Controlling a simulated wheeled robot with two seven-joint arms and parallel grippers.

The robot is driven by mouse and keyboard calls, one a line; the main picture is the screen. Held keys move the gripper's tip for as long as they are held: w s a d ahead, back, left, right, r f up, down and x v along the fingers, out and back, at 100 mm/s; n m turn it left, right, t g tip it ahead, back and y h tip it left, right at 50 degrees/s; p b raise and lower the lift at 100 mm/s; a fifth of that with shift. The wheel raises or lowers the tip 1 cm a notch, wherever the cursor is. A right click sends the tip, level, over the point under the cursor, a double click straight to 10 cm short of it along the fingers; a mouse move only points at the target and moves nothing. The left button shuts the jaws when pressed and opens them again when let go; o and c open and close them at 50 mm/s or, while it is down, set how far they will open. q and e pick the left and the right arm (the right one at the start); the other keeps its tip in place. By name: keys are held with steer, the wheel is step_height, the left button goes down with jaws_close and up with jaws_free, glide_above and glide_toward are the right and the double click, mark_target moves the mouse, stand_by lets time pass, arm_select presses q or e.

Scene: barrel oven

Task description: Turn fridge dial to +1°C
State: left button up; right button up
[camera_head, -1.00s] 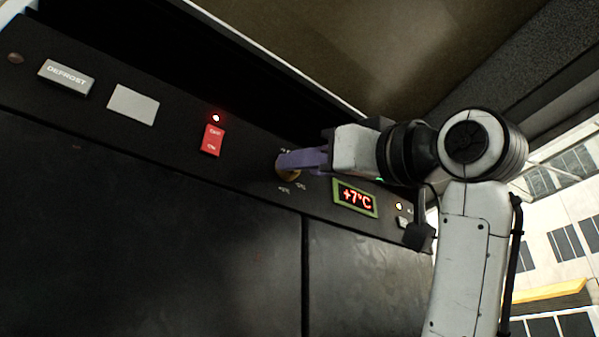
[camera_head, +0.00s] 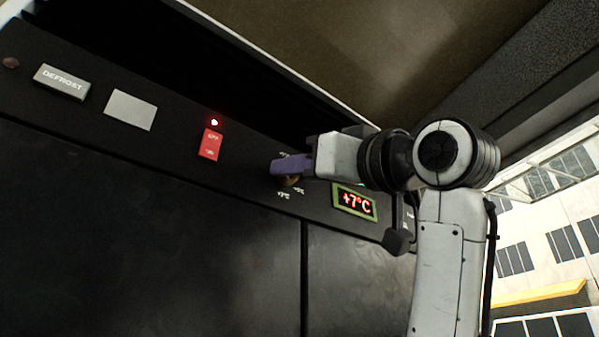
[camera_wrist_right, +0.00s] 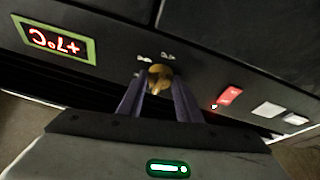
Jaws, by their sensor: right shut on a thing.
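The fridge dial is a small brass-coloured knob on the black control panel. In the head view its lower edge (camera_head: 291,182) shows under my right gripper (camera_head: 280,167). In the right wrist view the dial (camera_wrist_right: 159,76) sits between the tips of the two purple fingers of my right gripper (camera_wrist_right: 159,88), which is shut on it. Small white temperature marks surround the dial, too blurred to read surely. The green-framed display (camera_head: 354,201) reads +7°C in red; it also shows upside down in the wrist view (camera_wrist_right: 55,40). My left gripper is not in view.
Along the panel lie a red switch (camera_head: 210,145) with a lit red lamp (camera_head: 214,122) above it, a blank grey plate (camera_head: 130,110) and a DEFROST button (camera_head: 62,82). Dark fridge doors (camera_head: 150,230) lie below. A dark gap runs above the panel.

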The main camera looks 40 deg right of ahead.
steer(key=shift+m, duration=0.3)
steer(key=shift+a+r+m+g+h+p, duration=0.2)
steer(key=shift+m+g, duration=1.25)
steer(key=shift+m, duration=3.95)
steer(key=shift+d+r+m+g+h+p, duration=0.15)
steer(key=shift+r+m+g+h, duration=0.8)
steer(key=shift+m, duration=4.45)
steer(key=shift+a+f+m+g+h+p, duration=0.2)
steer(key=shift+m+g, duration=1.7)
steer(key=shift+m, duration=3.5)
steer(key=shift+d+y, duration=0.15)
steer(key=shift+y, duration=0.3)
